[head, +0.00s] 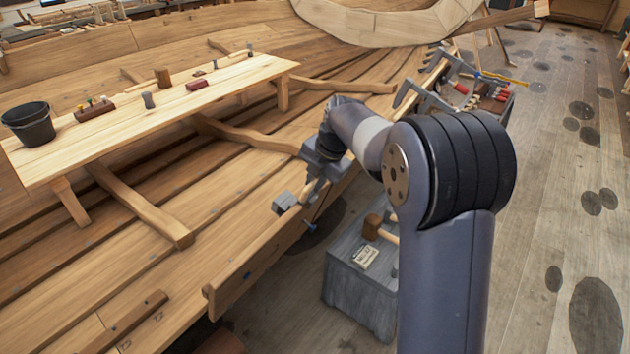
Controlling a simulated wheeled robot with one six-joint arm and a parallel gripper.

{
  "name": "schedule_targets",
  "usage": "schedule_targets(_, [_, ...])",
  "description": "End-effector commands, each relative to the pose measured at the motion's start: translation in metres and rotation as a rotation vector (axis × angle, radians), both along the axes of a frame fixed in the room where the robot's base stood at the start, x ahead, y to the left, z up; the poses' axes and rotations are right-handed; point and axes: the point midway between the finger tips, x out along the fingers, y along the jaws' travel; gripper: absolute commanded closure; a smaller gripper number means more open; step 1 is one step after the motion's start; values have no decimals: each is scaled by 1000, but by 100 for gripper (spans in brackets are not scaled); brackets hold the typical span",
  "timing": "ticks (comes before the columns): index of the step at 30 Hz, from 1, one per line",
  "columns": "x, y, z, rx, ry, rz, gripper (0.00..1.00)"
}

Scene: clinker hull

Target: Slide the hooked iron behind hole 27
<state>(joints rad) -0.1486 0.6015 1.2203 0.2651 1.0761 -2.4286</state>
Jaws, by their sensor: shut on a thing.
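My gripper (312,187) is at the end of my arm, just above the top edge of the hull's upper plank. It is shut on the hooked iron, whose grey blocky end (285,203) sticks out to the left of the jaws, over the inner side of the plank. The jaws and my wrist hide much of the rest of the iron. The hull plank (262,262) runs diagonally below it. A small blue piece (310,227) shows on the plank just below the gripper. Hole 27 cannot be made out, and no hole numbers are readable.
A wooden bench (200,100) inside the hull carries a dark bucket (30,125) and several small tools. A grey stand (358,293) with a wooden mallet (373,226) and a label is below right. A tool crate (470,100) stands behind my arm.

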Motion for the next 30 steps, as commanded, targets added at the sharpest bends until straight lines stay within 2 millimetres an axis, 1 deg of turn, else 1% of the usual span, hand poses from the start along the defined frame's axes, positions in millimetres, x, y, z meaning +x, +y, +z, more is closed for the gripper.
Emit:
schedule_targets(1, [0,-1,2,0,-3,-1,100])
schedule_targets(2, [0,-1,2,0,-3,-1,83])
schedule_targets(10, [0,0,2,0,-3,-1,61])
schedule_targets(16, [-1,0,-1,-1,3,1,60])
schedule_targets(20, [0,0,4,0,1,0,60])
schedule_targets(23, [0,0,15,0,0,0,60])
schedule_targets(30, [0,0,45,0,-1,0,60])
